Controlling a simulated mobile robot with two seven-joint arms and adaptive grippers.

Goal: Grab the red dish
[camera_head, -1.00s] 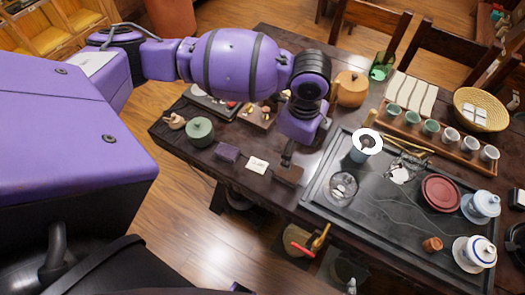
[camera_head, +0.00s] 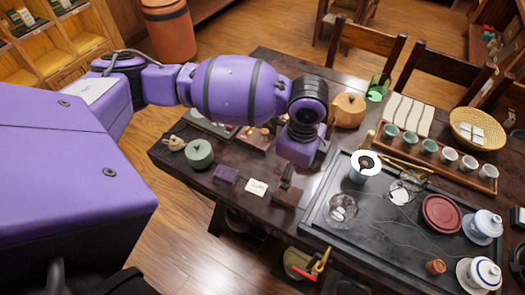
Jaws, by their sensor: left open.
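The red dish (camera_head: 441,213) is a round, dark red, shallow dish. It lies on the right part of the black tea tray (camera_head: 385,252), left of a white lidded cup. My left gripper (camera_head: 288,182) points down at the left of the tray, over the table near a small brown block. It is open and well to the left of the red dish, with nothing seen between its fingers. Its fingers are small and dark here, partly hidden by the purple wrist. My right gripper is not in view.
Between the gripper and the dish stand a white-rimmed cup (camera_head: 365,165) and a glass bowl (camera_head: 341,208). A row of cups (camera_head: 449,155) stands behind. The tray's front middle is bare.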

